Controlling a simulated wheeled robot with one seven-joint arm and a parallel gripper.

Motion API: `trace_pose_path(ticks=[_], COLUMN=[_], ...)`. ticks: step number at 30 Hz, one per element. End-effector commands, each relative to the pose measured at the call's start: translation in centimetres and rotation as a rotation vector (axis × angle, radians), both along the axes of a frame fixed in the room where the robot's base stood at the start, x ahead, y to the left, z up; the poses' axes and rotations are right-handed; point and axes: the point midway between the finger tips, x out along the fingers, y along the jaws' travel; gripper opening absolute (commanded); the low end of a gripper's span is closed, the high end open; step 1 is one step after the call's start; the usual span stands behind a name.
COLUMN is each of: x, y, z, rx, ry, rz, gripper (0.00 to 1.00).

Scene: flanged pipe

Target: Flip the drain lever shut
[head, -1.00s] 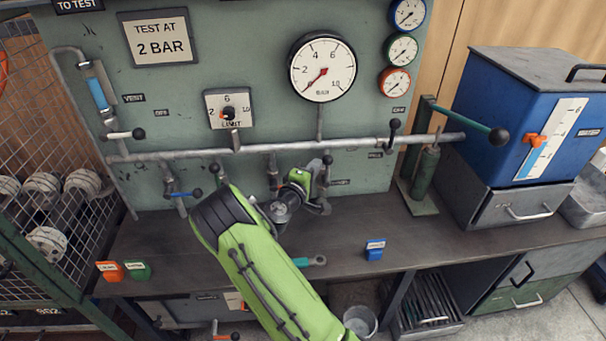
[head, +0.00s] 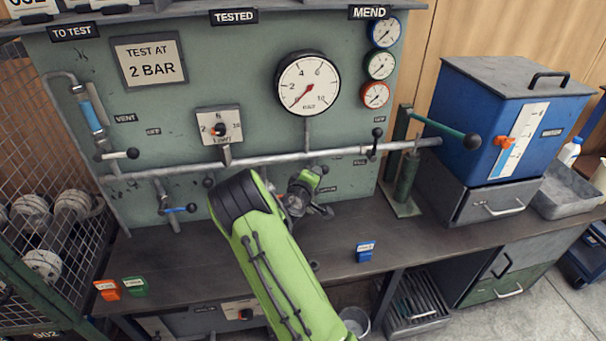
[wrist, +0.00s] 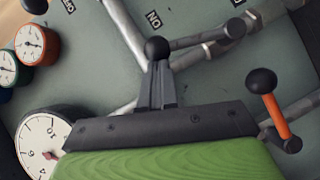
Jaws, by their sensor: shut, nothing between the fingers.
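My gripper (wrist: 157,85) is shut and empty in the wrist view. Its fingertips are at the black ball knob (wrist: 156,48) of a grey lever (wrist: 195,41); I cannot tell whether they touch. A second lever with an orange sleeve (wrist: 270,115) and black knob stands to the right, apart from the fingers. I cannot read which of these is the drain lever. In the head view my green hand (head: 308,180) is in front of the panel's lower right, and it hides the fingers and the valves behind it. A blue-handled lever (head: 180,209) is at lower left.
A pipe (head: 260,160) crosses the panel (head: 160,105) below the large gauge (head: 308,83). A white-handled lever (head: 118,155) is at left, a black-knobbed one (head: 377,133) at right. A blue tank (head: 500,120) stands at right.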

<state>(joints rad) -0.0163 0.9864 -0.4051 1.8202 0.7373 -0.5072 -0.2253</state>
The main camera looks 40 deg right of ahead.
Motion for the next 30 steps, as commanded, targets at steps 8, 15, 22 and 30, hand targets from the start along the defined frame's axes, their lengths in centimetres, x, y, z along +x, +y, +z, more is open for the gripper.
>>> trace_pose_path(ticks=[8,15,22,30], x=[-1.3,-2.3,-3.1,-3.9], y=[-2.9,-4.9,-6.7,-8.2], z=[0.4,-0.5,-1.8,-3.9], rx=[0.235,0.439,0.634,0.855], ry=[-0.117,-0.217,-0.312,-0.417], rz=[-0.005,-0.005,-0.004,-0.002], gripper=[0.0,0.0,0.0,0.0])
